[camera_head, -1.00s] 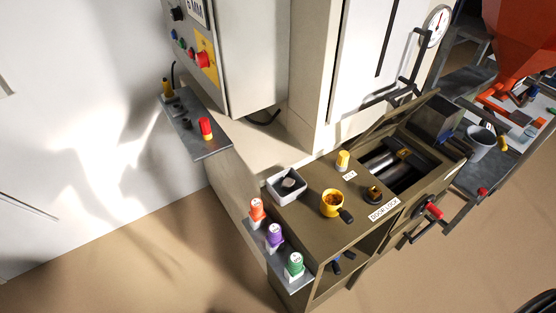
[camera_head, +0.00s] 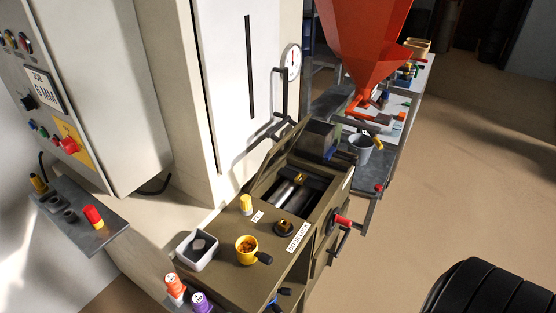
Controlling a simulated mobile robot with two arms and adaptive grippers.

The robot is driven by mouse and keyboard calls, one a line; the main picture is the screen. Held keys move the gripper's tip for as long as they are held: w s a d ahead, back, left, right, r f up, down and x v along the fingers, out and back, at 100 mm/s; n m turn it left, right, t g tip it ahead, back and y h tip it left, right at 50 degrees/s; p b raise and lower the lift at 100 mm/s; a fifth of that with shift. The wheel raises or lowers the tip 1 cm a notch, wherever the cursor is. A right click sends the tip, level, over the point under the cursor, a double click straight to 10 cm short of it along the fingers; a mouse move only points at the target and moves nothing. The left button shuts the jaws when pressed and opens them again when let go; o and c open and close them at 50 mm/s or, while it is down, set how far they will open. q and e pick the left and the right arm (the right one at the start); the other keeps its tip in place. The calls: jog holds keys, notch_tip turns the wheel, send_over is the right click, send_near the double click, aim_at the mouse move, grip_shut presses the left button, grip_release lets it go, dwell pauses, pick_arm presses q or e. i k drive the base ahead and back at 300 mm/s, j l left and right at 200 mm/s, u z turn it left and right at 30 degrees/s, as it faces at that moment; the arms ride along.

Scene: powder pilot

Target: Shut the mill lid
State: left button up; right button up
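The olive-brown mill (camera_head: 222,243) stands in the lower middle of the head view. Its lid (camera_head: 277,160) stands raised and tilted at the back left edge of the opening. The opening is uncovered, and shiny metal rollers (camera_head: 289,190) show inside. A dark knob (camera_head: 284,228) sits by the "DOOR LOCK" label in front of the opening. Neither of my grippers shows in the view.
A red-handled crank (camera_head: 342,221) juts from the right side. An orange hopper (camera_head: 362,45) hangs behind. Floor at right is open, except a black ribbed object (camera_head: 490,292).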

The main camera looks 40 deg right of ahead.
aim_at(284, 145)
jog(key=z, duration=0.4)
jog(key=i+j+z, duration=0.1)
jog(key=z, duration=0.3)
jog(key=j+z, duration=0.2)
jog(key=z, duration=0.2)
jog(key=i+j+z, duration=0.1)
jog(key=z, duration=0.3)
jog(key=j+z, duration=0.3)
jog(key=j, duration=0.5)
jog(key=j+z, duration=0.35)
jog(key=j, duration=0.45)
jog(key=i+l, duration=0.1)
jog(key=l, duration=0.25)
